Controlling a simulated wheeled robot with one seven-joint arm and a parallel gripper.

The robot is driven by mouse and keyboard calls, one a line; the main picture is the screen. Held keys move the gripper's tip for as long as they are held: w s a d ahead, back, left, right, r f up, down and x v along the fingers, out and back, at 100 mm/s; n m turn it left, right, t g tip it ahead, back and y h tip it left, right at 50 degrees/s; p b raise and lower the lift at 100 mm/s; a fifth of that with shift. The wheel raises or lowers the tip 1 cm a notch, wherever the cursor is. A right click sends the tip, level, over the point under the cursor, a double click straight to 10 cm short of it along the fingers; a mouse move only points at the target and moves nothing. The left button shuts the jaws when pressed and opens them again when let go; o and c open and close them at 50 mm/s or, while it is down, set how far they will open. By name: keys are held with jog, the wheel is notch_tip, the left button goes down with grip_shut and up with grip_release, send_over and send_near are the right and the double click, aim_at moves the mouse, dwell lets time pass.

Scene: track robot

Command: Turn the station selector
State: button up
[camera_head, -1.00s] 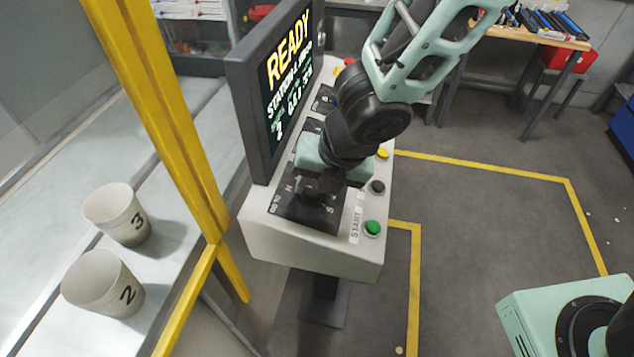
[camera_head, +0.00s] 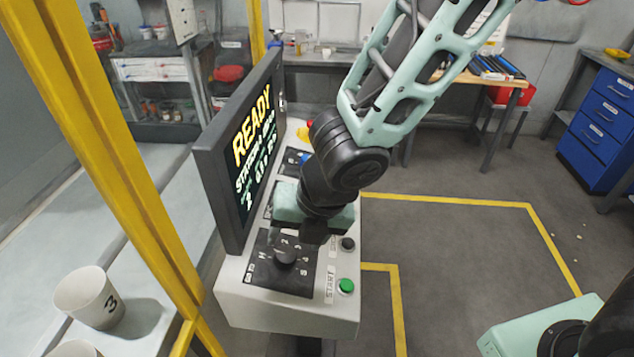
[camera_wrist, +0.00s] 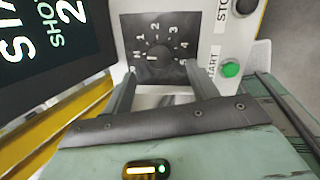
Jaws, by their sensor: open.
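The station selector is a round black knob (camera_head: 285,253) on a black dial plate with numbers and a letter around it, on the near end of a pale console. It also shows in the wrist view (camera_wrist: 159,52), with a small white mark; which position it points to is hard to tell. My gripper (camera_head: 312,232) is above the console, just right of and behind the knob in the head view. In the wrist view its two fingers (camera_wrist: 160,80) are apart and empty, with the knob beyond their tips, apart from them.
A screen (camera_head: 240,165) reading READY stands along the console's left side. A green START button (camera_head: 346,286) and a black button (camera_head: 348,244) lie right of the dial. A yellow post (camera_head: 125,170) and a cup marked 3 (camera_head: 90,298) are at left. Floor at right is open.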

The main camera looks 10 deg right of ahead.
jog(key=p+v, duration=0.7)
jog(key=v, duration=0.5)
jog(key=shift+p, duration=0.3)
jog(key=shift+f, duration=0.1)
